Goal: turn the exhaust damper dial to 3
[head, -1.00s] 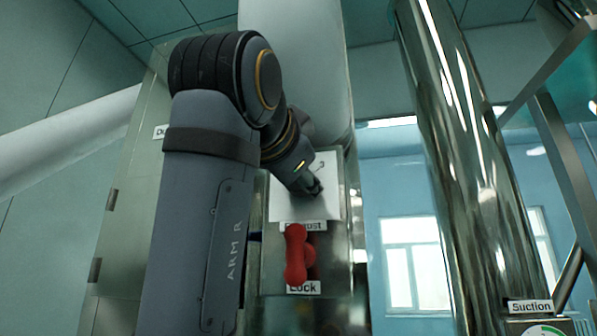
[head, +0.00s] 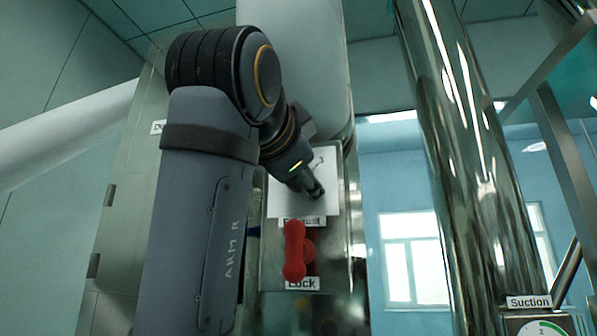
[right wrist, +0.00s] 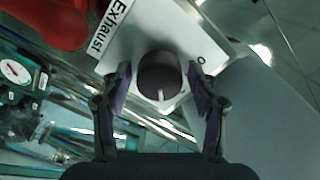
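The exhaust damper dial (right wrist: 158,72) is a round dark grey knob with a pale pointer line, on a white scale plate (right wrist: 178,28) in the right wrist view. The pointer aims toward the bottom of that picture. A mark like a 0 sits right of the knob. My right gripper (right wrist: 161,84) is open, its fingers on either side of the knob with visible gaps. In the head view my right gripper (head: 316,190) is in front of the plate (head: 290,205) and hides the dial; part of the scale shows above it. My left gripper is not in view.
A red lock handle (head: 295,252) stands just below the plate, close to my right gripper; it also shows in the right wrist view (right wrist: 50,22). A shiny metal pipe (head: 465,150) rises at the right. A suction gauge (head: 541,329) is at the lower right.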

